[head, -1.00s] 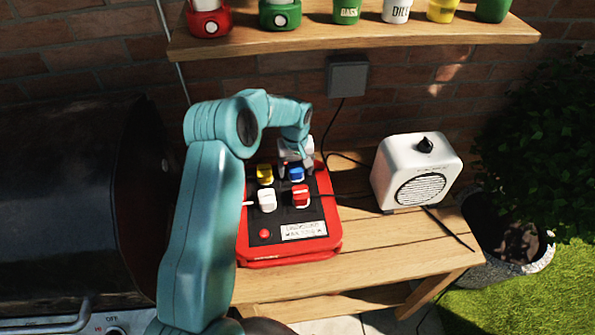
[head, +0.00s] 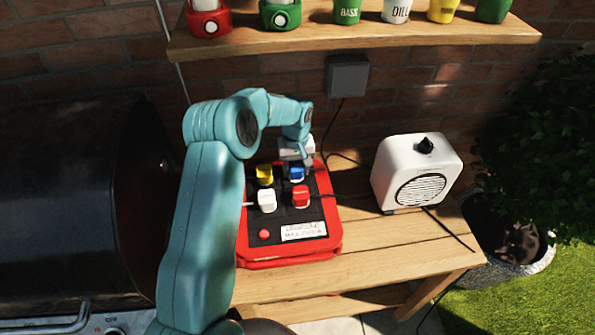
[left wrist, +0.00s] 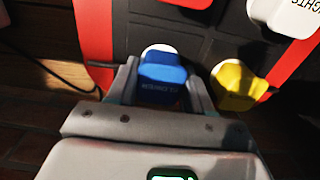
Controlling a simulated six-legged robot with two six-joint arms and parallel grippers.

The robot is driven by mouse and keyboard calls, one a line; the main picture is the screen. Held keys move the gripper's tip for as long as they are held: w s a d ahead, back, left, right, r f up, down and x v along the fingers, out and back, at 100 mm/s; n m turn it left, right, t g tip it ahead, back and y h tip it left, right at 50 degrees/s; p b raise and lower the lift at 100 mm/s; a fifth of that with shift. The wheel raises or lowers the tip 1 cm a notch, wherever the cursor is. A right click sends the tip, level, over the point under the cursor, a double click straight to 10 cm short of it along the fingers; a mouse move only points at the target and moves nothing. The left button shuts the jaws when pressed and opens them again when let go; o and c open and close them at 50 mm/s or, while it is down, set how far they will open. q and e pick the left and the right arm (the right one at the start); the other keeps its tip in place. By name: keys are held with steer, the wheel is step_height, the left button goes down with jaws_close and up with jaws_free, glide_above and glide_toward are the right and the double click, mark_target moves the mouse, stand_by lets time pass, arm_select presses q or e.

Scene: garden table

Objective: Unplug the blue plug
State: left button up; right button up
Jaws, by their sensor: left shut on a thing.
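The blue plug (head: 296,173) sits at the back right of a red and black power strip box (head: 290,248) on the wooden table. My left gripper (head: 297,166) reaches down over it from behind. In the left wrist view the blue plug (left wrist: 162,80) is between the two fingers of my left gripper (left wrist: 163,88), which are shut on it. A white socket edge shows just past the plug, and whether the plug is still seated I cannot tell. My right gripper is not in view.
A yellow plug (head: 264,175), a white plug (head: 267,201) and a red plug (head: 301,196) stand close by on the box. A white heater-like device (head: 416,172) is to the right. A shelf with pots (head: 350,42) hangs above; a dark grill (head: 70,190) is left.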

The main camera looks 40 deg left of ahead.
mark_target(296, 166)
arm_select(q)
steer(key=shift+r+p, duration=1.3)
steer(key=shift+r, duration=1.5)
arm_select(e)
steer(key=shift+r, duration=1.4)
arm_select(q)
steer(key=shift+s, duration=0.1)
